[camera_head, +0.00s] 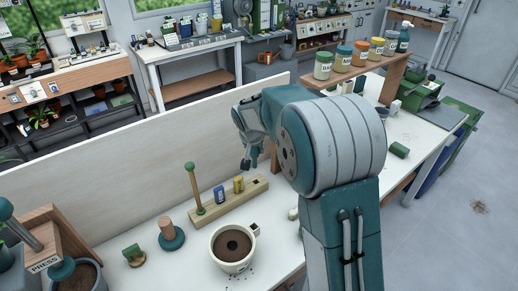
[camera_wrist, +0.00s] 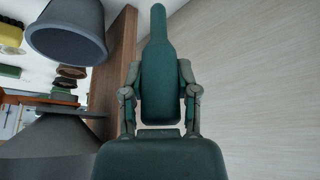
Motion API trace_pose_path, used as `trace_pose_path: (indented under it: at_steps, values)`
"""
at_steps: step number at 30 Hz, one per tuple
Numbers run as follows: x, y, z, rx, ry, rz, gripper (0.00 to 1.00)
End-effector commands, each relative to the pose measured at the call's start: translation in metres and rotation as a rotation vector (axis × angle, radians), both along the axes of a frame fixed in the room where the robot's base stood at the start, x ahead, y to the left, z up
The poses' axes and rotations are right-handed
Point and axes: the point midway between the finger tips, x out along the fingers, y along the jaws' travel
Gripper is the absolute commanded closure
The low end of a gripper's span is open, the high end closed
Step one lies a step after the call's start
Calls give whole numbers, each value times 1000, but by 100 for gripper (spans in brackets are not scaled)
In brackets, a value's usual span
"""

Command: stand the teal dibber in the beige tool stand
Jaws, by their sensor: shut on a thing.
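My gripper (camera_head: 248,152) hangs above the bench behind the tool stand, near the low back panel. In the wrist view my gripper (camera_wrist: 158,78) is shut on the teal dibber (camera_wrist: 157,48), whose wide part lies between the fingers and whose narrower end points away. In the head view the dibber is hard to tell from the gripper. The beige tool stand (camera_head: 221,208) is a long block on the bench. A blue tool (camera_head: 219,195) and a yellow tool (camera_head: 239,184) stand in it. A dark opening shows near its right end. The gripper is apart from the stand.
A thin post with a green knob (camera_head: 189,167) rises at the stand's left end. A soil-filled mug (camera_head: 233,263) stands in front. A teal-based wooden piece (camera_head: 170,230) is left of it. A raised shelf (camera_head: 386,84) with several jars stands right. The back panel (camera_head: 120,175) borders the bench.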

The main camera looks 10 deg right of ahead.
Motion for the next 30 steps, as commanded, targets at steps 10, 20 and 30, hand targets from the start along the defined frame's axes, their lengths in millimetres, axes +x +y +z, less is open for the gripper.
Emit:
trace_pose_path:
  at_steps: [10,20,30]
  values:
    - [0,-1,-18,0,3,0,100]
    - [0,-1,-50,0,2,0,100]
    - [0,-1,-58,1,0,0,100]
